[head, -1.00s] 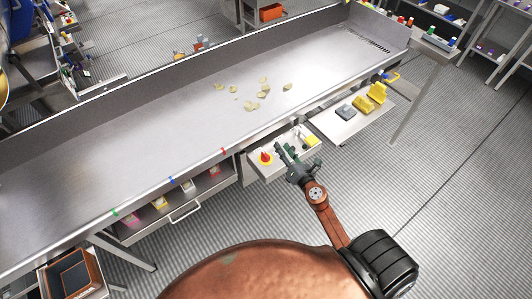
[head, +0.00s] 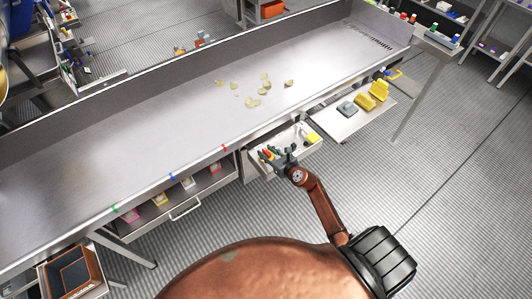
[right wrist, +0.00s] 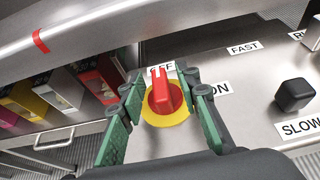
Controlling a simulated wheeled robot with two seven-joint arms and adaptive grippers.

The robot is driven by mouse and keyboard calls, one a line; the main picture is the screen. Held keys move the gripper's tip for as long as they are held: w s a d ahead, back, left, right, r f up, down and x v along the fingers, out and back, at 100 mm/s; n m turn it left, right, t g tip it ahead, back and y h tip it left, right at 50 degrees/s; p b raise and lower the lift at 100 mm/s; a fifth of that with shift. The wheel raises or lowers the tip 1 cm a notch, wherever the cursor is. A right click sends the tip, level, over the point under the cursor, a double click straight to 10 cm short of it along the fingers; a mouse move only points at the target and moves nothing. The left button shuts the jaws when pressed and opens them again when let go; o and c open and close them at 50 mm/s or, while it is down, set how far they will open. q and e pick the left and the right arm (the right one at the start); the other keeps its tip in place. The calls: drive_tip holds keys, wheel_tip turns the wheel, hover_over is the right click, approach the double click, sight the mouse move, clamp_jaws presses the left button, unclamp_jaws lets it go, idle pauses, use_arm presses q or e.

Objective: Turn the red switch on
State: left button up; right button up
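The red switch (right wrist: 163,94) sits on a round yellow base on the metal control panel (head: 292,159). Its red handle points up in the right wrist view, toward a partly hidden label reading "OFF". An "ON" label (right wrist: 221,88) is to its right. My right gripper (right wrist: 163,85) is open, with one green finger on each side of the switch. A gap shows between the fingers and the red handle. In the head view my right gripper (head: 268,154) is over the switch and partly hides it. My left gripper is not in view.
A black knob (right wrist: 294,95) stands right of the switch, between "FAST" and "SLOW" labels. The long metal table (head: 140,145) edges the panel from behind. A tray (head: 345,122) with grey and yellow items is to the right. Colored boxes (right wrist: 60,98) stand on the shelf at left.

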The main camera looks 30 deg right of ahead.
drive_tip(key=shift+w, duration=0.1)
drive_tip(key=shift+c, duration=0.4)
clamp_jaws()
